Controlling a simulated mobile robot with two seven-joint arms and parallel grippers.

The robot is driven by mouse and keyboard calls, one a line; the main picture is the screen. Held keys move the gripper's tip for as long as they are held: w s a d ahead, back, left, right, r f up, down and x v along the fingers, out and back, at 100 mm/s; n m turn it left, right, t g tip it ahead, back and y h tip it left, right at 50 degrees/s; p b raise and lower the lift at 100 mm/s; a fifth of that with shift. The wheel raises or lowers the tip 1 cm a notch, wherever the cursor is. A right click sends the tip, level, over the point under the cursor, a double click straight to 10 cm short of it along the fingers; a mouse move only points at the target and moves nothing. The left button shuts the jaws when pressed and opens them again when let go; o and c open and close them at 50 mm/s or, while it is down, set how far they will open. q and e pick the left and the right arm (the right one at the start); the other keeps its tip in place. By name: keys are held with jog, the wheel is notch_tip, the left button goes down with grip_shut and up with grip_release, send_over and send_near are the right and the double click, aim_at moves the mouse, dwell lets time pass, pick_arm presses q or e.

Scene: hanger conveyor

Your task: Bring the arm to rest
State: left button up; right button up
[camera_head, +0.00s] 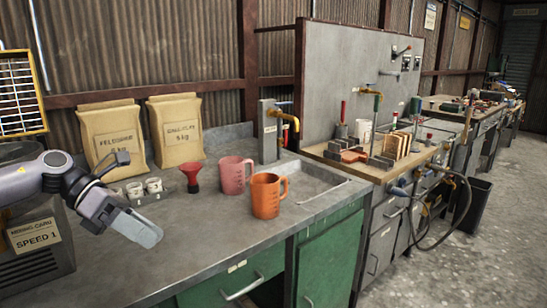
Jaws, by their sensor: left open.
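My left arm (35,178) comes in from the left edge, over the grey worktop (215,235). My left gripper (132,198) is at its end, open, with nothing seen between its fingers. One finger points up toward the sacks and the other reaches down and right over the worktop. The gripper hangs in front of several small white cups (153,185) and left of a red funnel (191,175). My right gripper is not in view.
A pink jug (232,176) and an orange jug (266,198) stand right of the funnel, near a sink (312,181) and tap (284,115). Two paper sacks (112,140) (177,130) stand behind. A machine with a "SPEED 1" card (37,236) is at lower left. The front worktop is clear.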

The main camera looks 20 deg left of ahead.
pick_arm(q)
jog(key=w+d+f+n+t+y+p, duration=0.1)
jog(key=d+f+n+t, duration=0.45)
jog(key=f+n, duration=0.5)
jog(key=w+d+f+n+t, duration=0.1)
jog(key=d+f+n+t, duration=0.6)
jog(key=n, duration=0.6)
jog(key=s+d+f+n+g+y, duration=0.2)
jog(key=s+d+f+n+y, duration=0.1)
jog(key=s+f+n, duration=0.3)
jog(key=s+d+f+n+g+y+p, duration=0.1)
jog(key=s+d+f+n+g+y, duration=0.2)
jog(key=s+f+n, duration=0.3)
notch_tip(320, 180, down, 4)
jog(key=d+n+y, duration=0.1)
jog(key=n, duration=0.4)
jog(key=shift+s, duration=0.25)
jog(key=shift+f+g, duration=0.1)
jog(key=shift+g, duration=0.15)
jog(key=c, duration=0.6)
